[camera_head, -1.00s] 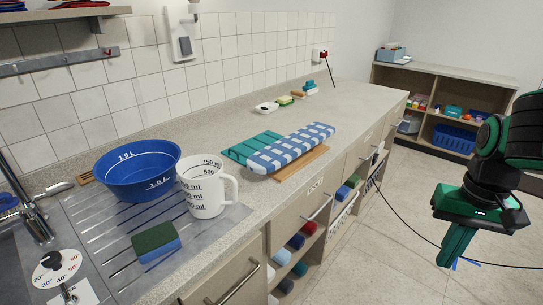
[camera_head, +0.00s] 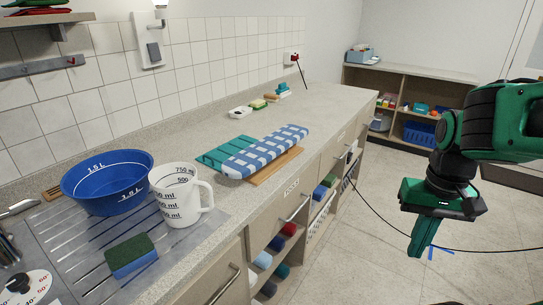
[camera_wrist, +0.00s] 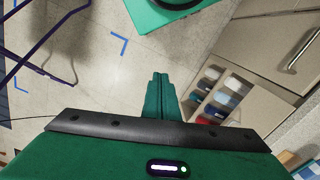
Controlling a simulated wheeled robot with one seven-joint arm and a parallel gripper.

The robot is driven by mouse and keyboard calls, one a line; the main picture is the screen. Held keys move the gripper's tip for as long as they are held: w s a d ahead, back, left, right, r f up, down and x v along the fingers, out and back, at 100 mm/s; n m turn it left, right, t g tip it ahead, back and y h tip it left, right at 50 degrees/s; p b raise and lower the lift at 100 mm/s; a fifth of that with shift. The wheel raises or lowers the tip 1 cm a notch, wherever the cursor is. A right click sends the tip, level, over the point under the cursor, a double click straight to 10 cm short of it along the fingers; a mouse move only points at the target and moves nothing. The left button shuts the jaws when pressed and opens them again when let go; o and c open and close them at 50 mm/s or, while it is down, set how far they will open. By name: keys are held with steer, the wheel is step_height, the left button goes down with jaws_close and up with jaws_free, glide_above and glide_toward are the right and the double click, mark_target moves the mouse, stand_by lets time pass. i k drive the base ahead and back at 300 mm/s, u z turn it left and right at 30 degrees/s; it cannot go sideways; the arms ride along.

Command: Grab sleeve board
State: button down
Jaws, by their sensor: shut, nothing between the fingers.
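The sleeve board (camera_head: 265,150) has a blue and white checked cover and lies on the counter in the head view, raised above a wooden base (camera_head: 274,165). Its near end points toward the lower left. My gripper (camera_head: 421,246) hangs fingers down over the floor, to the right of the counter and well apart from the board. In the wrist view the fingers (camera_wrist: 160,80) are together and hold nothing. The sleeve board cannot be made out for certain in the wrist view.
A teal ribbed mat (camera_head: 222,152) lies behind the board. A white measuring jug (camera_head: 180,196), a blue basin (camera_head: 107,184) and a sponge (camera_head: 130,256) stand nearer on the counter. Drawers and open shelves lie below. A low shelf unit (camera_head: 410,75) stands at the back.

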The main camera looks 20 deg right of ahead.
mark_target(256, 164)
steer(key=z, duration=1.65)
steer(key=k, duration=1.25)
steer(key=u, duration=0.65)
steer(key=i, duration=1)
steer(key=z, duration=0.05)
